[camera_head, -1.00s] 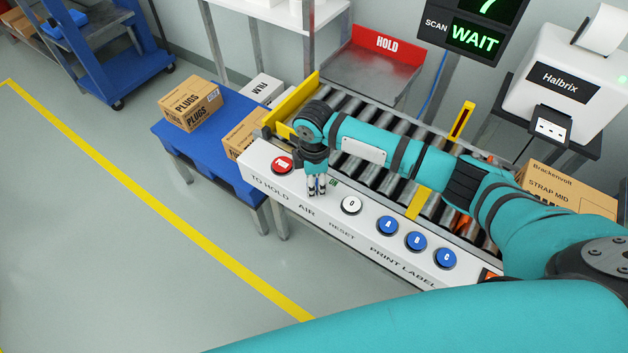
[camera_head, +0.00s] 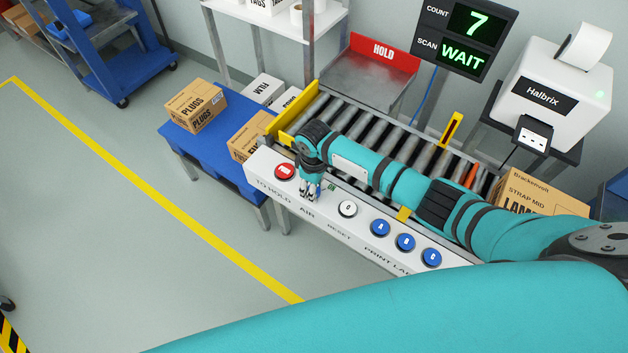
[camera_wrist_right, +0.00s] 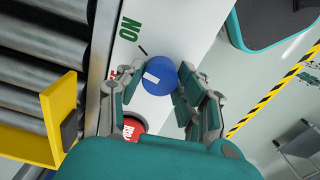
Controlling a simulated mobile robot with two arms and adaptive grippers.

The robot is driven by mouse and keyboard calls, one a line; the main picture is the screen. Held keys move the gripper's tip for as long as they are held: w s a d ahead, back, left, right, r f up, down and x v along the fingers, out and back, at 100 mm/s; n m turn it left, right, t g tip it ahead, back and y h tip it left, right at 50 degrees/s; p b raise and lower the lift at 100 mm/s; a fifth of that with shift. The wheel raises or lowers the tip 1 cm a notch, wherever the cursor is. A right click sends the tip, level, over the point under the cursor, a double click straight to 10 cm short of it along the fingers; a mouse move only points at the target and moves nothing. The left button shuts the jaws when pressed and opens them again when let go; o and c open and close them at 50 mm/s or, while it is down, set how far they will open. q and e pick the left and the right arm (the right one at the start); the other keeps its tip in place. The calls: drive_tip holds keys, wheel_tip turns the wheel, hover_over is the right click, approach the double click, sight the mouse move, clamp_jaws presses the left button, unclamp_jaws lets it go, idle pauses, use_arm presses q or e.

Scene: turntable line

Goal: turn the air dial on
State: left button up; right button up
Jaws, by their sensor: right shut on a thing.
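The air dial (camera_wrist_right: 159,76) is a round blue knob with a short white bar on its face, seen in the right wrist view. A green ON label (camera_wrist_right: 130,28) and a black tick are on the white panel beside it. A red label shows partly behind a finger. My right gripper (camera_wrist_right: 160,90) has its fingers on either side of the dial and is shut on it. In the head view my right gripper (camera_head: 310,196) points down at the panel above the word AIR and hides the dial. My left gripper is not in view.
A red button (camera_head: 285,172) sits left of the gripper on the panel. A white reset button (camera_head: 347,209) and blue buttons (camera_head: 381,228) are to the right. The roller conveyor (camera_head: 350,116) runs behind. A screen (camera_head: 464,37) reads 7 and WAIT.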

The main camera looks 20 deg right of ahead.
drive_tip(key=shift+r+m+p, duration=0.1)
drive_tip(key=shift+m+p, duration=1.15)
drive_tip(key=shift+m, duration=0.65)
drive_tip(key=o, duration=1.2)
drive_tip(key=shift+c, duration=0.2)
drive_tip(key=shift+r, duration=0.1)
wheel_tip(320, 180, up, 12)
drive_tip(key=shift+f, duration=0.2)
